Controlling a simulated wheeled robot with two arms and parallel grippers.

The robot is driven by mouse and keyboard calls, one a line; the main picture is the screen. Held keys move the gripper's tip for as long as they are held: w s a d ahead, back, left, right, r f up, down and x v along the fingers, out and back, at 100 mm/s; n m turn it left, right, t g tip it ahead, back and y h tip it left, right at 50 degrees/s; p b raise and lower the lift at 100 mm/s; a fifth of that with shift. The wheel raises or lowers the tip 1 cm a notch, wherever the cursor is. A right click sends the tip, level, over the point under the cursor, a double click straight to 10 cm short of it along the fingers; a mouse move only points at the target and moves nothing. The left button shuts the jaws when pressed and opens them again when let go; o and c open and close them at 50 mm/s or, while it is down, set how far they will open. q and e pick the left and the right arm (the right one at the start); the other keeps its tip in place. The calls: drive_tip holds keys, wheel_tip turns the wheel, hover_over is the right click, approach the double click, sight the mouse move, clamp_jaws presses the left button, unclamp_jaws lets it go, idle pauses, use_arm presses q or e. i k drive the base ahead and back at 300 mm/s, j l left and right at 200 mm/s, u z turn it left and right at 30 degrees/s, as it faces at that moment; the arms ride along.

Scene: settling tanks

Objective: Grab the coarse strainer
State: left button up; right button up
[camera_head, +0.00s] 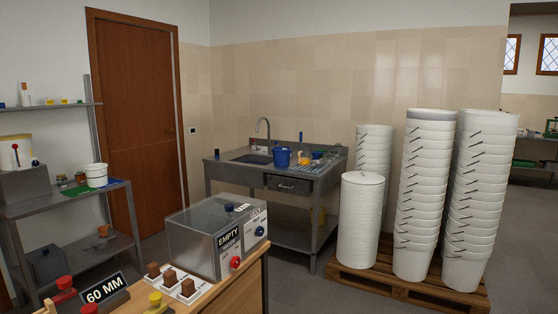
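I cannot clearly make out a coarse strainer in the head view. A blue bucket-shaped vessel (282,157) stands on the steel sink counter (228,164), right of the basin. Beside it on the counter lie several small coloured items (318,156), too small to name; one of them could be a strainer, but I cannot tell. Neither of my grippers is in view.
A wooden bench (254,282) in front holds a grey box (206,254) marked EMPTY and a "60 MM" sign (105,289). A pallet (410,284) with tall white bucket stacks (425,190) stands right. Steel shelves (65,200) stand left. Floor before the sink is partly clear.

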sight(317, 164)
drive_tip(key=i+l+z, duration=0.35)
drive_tip(key=i, duration=1.05)
drive_tip(key=i+j+z, duration=0.35)
drive_tip(key=i, duration=1)
drive_tip(key=i+u, duration=0.25)
drive_tip(key=i, duration=0.25)
drive_tip(key=i+u, duration=0.3)
drive_tip(key=i, duration=0.25)
drive_tip(key=i+l+u, duration=0.25)
drive_tip(key=i, duration=0.25)
